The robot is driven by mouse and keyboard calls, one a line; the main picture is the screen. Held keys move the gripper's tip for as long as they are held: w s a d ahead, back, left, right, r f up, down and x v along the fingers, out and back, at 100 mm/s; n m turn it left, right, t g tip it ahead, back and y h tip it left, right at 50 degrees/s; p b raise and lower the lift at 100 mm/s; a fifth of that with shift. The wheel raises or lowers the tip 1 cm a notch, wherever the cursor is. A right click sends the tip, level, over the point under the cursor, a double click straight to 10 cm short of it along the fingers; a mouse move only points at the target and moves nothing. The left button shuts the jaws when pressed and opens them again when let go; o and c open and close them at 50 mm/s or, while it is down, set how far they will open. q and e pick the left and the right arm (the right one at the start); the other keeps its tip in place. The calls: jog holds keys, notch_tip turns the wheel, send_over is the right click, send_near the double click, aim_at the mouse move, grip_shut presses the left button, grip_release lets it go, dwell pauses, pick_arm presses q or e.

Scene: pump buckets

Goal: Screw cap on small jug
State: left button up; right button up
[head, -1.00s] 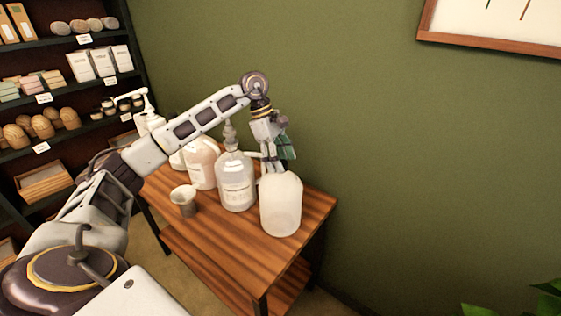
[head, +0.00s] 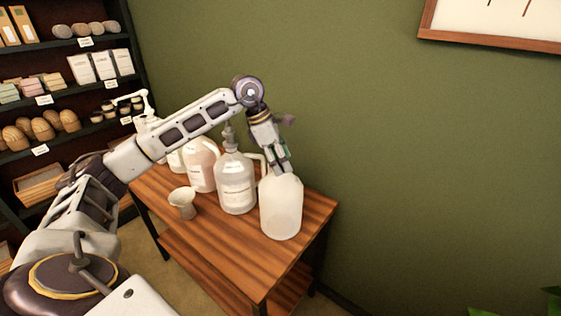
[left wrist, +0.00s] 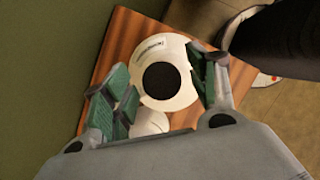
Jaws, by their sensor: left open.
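A translucent white jug (head: 281,212) stands upright at the near right corner of the wooden table. My left gripper (head: 280,169) is over the top of this jug, fingers pointing down and hiding its neck in the head view. In the left wrist view, my left gripper (left wrist: 165,92) is open, with green pads on either side of a pale round jug (left wrist: 178,101). A dark round disc (left wrist: 160,80) shows at its centre; I cannot tell whether it is a cap or the opening. No separate cap shows. My right gripper is out of view.
A clear labelled pump jug (head: 236,188) stands just left of the white jug, and a pinkish one (head: 201,170) beyond it. A small beige cup (head: 183,203) stands at the table's front edge. The table's (head: 240,245) near part is bare. A green wall (head: 400,180) rises behind.

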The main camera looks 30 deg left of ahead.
pick_arm(q)
jog(key=shift+n+t+y, duration=0.35)
jog(key=shift+n, duration=0.9)
jog(key=shift+n+t+y, duration=0.35)
jog(key=shift+n, duration=0.9)
jog(key=c, duration=1.1)
jog(key=shift+m, duration=0.4)
